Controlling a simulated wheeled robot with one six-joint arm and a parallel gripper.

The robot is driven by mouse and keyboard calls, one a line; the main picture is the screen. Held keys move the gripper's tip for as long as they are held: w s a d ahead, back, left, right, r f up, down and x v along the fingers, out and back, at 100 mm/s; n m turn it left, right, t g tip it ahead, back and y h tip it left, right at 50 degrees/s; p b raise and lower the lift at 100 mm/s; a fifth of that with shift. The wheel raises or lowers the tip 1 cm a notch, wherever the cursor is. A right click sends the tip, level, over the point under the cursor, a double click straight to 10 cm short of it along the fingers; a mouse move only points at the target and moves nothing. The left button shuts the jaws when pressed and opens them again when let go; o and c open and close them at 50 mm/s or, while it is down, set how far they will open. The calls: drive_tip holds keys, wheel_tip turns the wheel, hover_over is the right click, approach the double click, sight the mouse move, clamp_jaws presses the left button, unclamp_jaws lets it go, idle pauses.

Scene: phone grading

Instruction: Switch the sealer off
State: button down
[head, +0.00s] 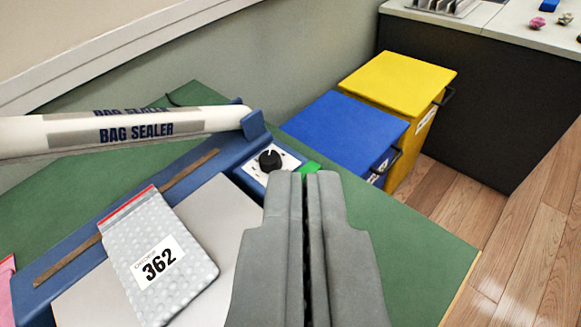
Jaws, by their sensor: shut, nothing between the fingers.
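The bag sealer has a blue body (60,268) on a green tabletop, with its white arm (180,124) raised at the left. A black dial (269,160) sits on a white panel at its right end. A small green part (311,167), which looks like a switch, shows just beyond my fingertips; they partly hide it. My gripper (305,178) is shut and empty, over the right end of the sealer. I cannot tell whether its tips touch the green part. The switch's position is not clear.
A bubble bag (190,283) labelled 362 lies on the grey plate in front of the sealer. A pink item (6,285) is at the left edge. Blue (345,130) and yellow (400,80) bins stand beyond the table (430,245). A dark counter (460,100) is at the back right.

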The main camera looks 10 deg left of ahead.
drive_tip(key=w+f+m+g, duration=0.2)
drive_tip(key=w+m+g, duration=0.1)
drive_tip(key=w+g, duration=0.4)
drive_tip(key=w+a+f+m+g, duration=0.1)
drive_tip(key=w+f+m+g, duration=0.1)
drive_tip(key=w+m+g, duration=0.2)
drive_tip(key=shift+w+a+f+m+g, duration=0.25)
drive_tip(key=shift+w+g, duration=1.65)
drive_tip(key=shift+w, duration=2.5)
wheel_tip(320, 180, down, 14)
drive_tip(key=shift+r, duration=0.1)
